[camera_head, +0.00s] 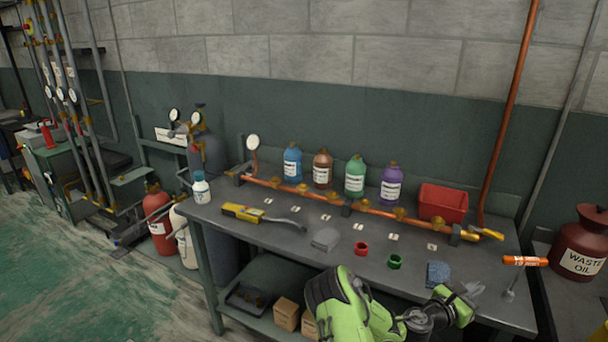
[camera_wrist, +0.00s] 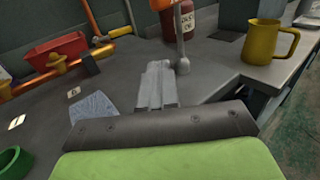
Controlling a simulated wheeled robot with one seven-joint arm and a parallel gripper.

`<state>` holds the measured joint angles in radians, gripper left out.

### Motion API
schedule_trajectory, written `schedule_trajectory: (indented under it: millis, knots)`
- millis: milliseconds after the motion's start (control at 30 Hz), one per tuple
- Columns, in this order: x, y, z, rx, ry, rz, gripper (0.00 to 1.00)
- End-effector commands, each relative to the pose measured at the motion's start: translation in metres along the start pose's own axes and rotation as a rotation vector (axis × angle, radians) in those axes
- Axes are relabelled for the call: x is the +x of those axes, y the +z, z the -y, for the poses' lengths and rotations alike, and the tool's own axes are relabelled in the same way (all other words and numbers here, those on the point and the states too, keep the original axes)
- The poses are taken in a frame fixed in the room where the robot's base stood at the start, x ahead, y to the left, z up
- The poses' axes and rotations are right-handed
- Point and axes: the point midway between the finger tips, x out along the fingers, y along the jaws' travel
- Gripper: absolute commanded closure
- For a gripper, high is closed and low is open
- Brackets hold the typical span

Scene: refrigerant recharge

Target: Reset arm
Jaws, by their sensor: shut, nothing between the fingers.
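My green arm reaches in from the bottom of the head view. My gripper (camera_head: 474,288) is over the right end of the grey workbench (camera_head: 300,240). In the wrist view its grey fingers (camera_wrist: 157,84) are shut together, with nothing between them. A blue-grey cloth (camera_head: 437,273) lies on the bench just left of the gripper; it also shows in the wrist view (camera_wrist: 92,107). An orange-handled tool (camera_head: 525,261) stands right of the gripper, apart from it.
A copper pipe (camera_head: 330,199) with brass valves runs along the bench, with several bottles behind it. A red bin (camera_head: 443,203) is at the back right. Red (camera_head: 361,248) and green (camera_head: 394,261) rings lie in front. A yellow mug (camera_wrist: 268,42) stands right in the wrist view.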

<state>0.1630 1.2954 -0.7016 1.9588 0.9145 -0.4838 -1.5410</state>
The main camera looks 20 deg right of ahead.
Motion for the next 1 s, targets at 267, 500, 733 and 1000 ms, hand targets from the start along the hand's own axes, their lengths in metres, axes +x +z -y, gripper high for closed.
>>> schedule_trajectory:
  millis: [267, 500, 733, 1000]
  knots:
    - [-0.022, 0.023, 0.007, 0.394, -0.136, -0.128, 1.00]
    - [-0.120, 0.047, -0.010, 1.150, -0.438, -0.525, 1.00]
    - [-0.258, 0.102, -0.028, 1.567, -0.701, -0.982, 1.00]
    - [-0.417, 0.174, 0.029, 1.655, -0.917, -1.422, 1.00]
